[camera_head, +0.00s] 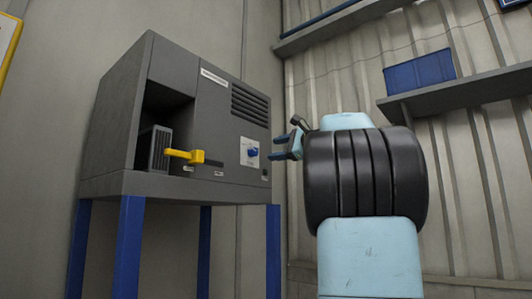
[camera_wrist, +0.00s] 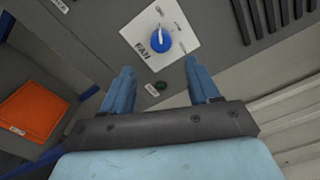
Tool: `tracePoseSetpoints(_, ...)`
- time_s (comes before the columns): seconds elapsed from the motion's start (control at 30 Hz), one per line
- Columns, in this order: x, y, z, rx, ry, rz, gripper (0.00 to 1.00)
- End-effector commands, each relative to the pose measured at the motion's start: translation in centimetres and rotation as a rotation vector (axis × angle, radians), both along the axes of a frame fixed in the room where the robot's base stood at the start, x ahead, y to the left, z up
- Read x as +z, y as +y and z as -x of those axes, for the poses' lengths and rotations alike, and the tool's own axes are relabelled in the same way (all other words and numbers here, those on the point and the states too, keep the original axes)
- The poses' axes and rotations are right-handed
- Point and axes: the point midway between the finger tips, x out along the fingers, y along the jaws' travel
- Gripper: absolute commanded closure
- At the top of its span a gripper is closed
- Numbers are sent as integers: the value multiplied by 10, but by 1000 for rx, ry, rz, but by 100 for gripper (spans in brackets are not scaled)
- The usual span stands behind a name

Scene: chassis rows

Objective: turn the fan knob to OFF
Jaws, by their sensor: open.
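The fan knob (camera_wrist: 161,41) is a round blue knob with a white pointer line. It sits on a white plate marked FAN (camera_wrist: 178,22) on the grey chassis front. In the head view the knob (camera_head: 253,152) is at the right part of the chassis face. My gripper (camera_wrist: 160,82) is open and empty, its two blue fingers apart, with the knob showing beyond the gap between the fingertips. In the head view my gripper (camera_head: 290,146) is just right of the knob, apart from it. The small marks around the knob are too small to read.
The grey chassis (camera_head: 225,135) stands on blue legs. A yellow handle (camera_head: 184,156) sticks out at its left bay. An orange panel (camera_wrist: 32,108) is at left in the wrist view. A shelf holds a blue bin (camera_head: 420,71).

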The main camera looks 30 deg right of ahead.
Motion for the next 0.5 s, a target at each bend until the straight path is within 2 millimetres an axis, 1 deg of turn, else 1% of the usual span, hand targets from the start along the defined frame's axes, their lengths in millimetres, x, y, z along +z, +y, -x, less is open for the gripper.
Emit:
tracePoseSetpoints(0.03, 0, -3, 9, -1, 0, 0, 39)
tracePoseSetpoints(0.1, 0, -7, 20, 0, -1, 1, 39)
tracePoseSetpoints(0.2, 0, -11, 32, 0, 0, 0, 39)
tracePoseSetpoints(0.33, -1, -15, 41, 0, 2, 0, 39)
tracePoseSetpoints(0.5, -1, -16, 45, 0, 1, -1, 39)
